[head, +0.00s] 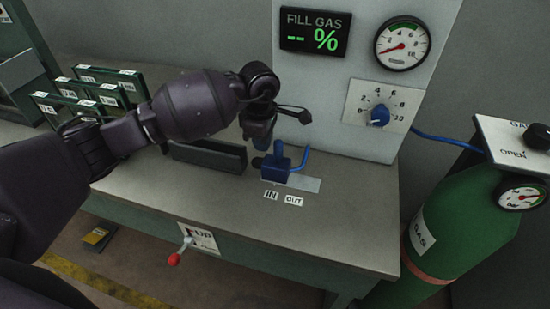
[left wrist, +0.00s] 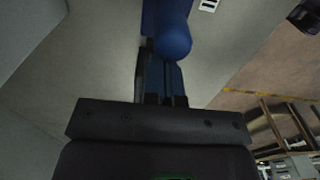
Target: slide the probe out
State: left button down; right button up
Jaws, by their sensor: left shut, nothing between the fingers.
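The probe is a blue block with an upright knob and a bent blue tube (head: 276,172). It sits on a light plate on the bench, just behind the IN label (head: 271,195) and left of most of the plate. My left gripper (head: 262,143) points down just behind and left of the knob, shut and empty. In the left wrist view the blue knob's round end (left wrist: 173,40) is just beyond my shut fingertips (left wrist: 160,62); I cannot tell whether they touch. My right gripper is in neither view.
The OUT label (head: 293,201) lies right of IN. A dark tray (head: 208,156) is left of the probe. A panel with a dial (head: 378,115) and gauge (head: 402,43) stands behind. A green gas cylinder (head: 465,225) stands at right.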

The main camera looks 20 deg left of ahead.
pick_arm(q)
jog(key=shift+d, duration=0.15)
jog(key=shift+d, duration=0.35)
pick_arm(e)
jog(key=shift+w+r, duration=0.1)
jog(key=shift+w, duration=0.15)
